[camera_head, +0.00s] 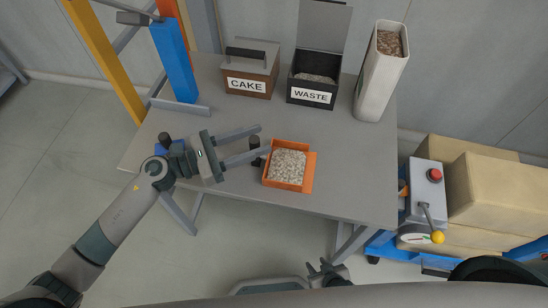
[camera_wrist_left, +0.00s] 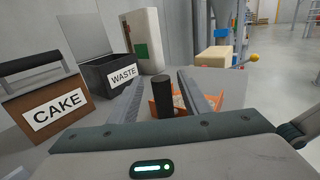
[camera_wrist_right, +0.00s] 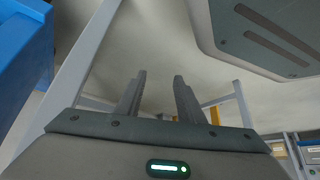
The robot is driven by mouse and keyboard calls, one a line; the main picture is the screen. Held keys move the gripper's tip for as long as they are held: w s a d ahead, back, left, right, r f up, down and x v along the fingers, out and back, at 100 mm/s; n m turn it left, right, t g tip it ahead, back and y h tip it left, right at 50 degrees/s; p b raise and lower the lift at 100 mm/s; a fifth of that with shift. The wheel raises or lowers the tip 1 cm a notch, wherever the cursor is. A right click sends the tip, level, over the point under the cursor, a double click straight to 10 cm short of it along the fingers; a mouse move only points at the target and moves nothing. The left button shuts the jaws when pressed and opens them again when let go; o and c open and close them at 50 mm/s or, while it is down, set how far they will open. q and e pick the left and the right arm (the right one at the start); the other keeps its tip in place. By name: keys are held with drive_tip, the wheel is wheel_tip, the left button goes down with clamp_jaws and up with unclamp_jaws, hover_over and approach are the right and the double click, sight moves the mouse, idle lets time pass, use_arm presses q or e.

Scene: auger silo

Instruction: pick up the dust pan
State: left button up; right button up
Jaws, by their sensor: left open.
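The dust pan (camera_head: 288,167) is orange, filled with pale grains, and sits on the grey table. Its dark upright handle (camera_head: 255,143) is on its left side. My left gripper (camera_head: 262,139) is open, its two fingers reaching right over the table on either side of the handle. In the left wrist view the black handle (camera_wrist_left: 163,97) stands between the fingers with gaps, and the orange pan is partly hidden behind it.
A brown CAKE box (camera_head: 250,75) with a closed lid and an open black WASTE bin (camera_head: 314,90) stand behind the pan. A tall white container (camera_head: 381,80) is at the back right. Boxes (camera_head: 490,195) and a control box (camera_head: 428,190) are right of the table.

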use_arm(q)
drive_tip(key=p+x, duration=0.1)
drive_tip(key=x, duration=0.3)
drive_tip(key=shift+d+f+p, duration=0.1)
drive_tip(key=shift+d+p, duration=0.1)
drive_tip(key=shift+p, duration=0.1)
use_arm(e)
drive_tip(key=shift+w+a+r+t, duration=0.25)
drive_tip(key=shift+a+r+t, duration=0.1)
drive_tip(key=shift+a+r, duration=0.15)
drive_tip(key=shift+w+a+r+t, duration=0.25)
drive_tip(key=shift+a+r+t, duration=0.1)
drive_tip(key=shift+a+r, duration=0.15)
use_arm(q)
drive_tip(key=shift+c, duration=0.3)
clamp_jaws()
